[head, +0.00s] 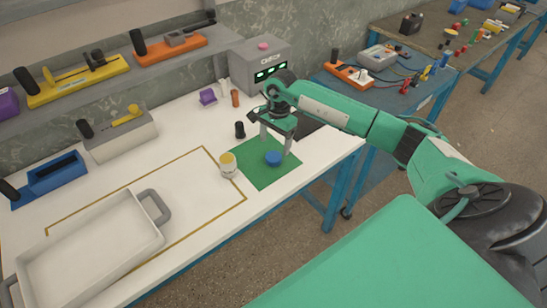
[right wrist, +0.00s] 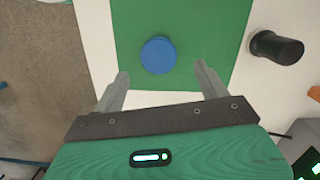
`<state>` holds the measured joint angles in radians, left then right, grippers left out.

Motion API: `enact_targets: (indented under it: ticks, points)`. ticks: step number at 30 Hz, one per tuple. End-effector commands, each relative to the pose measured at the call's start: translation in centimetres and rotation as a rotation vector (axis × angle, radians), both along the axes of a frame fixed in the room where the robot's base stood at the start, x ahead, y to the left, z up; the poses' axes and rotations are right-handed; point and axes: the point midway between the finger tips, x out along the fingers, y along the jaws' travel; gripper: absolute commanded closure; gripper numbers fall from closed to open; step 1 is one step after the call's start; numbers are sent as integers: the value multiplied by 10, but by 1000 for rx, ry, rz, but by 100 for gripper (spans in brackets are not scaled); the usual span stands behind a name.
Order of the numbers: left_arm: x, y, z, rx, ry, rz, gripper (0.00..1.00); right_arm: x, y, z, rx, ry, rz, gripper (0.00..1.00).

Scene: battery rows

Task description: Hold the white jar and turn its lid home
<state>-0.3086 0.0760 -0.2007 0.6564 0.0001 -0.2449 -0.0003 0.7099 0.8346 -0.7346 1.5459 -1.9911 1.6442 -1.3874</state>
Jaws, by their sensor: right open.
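The white jar (head: 228,171) stands upright on the white table at the left edge of the green mat (head: 258,178). Its top is yellow; I cannot tell whether that is a lid or contents. A round blue lid (head: 273,158) lies on the mat, right of the jar. My right gripper (head: 276,147) points down over the mat, open and empty. In the right wrist view the blue lid (right wrist: 159,55) lies just beyond the gap between the fingertips (right wrist: 162,73), apart from both. My left gripper is not in view.
A black cylinder (head: 240,130) stands at the mat's back left corner. A grey tester box (head: 262,64) with a green display is behind. A white tray (head: 88,262) lies front left. The table inside the yellow outline (head: 150,197) is largely clear.

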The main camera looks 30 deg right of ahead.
Motion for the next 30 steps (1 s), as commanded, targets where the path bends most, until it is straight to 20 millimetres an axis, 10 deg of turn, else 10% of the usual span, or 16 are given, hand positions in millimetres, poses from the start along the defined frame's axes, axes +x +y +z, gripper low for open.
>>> enact_targets:
  ticks: [30]
  points:
    - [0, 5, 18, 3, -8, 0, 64, -4, 7, -51, -1, -1, 0, 25]
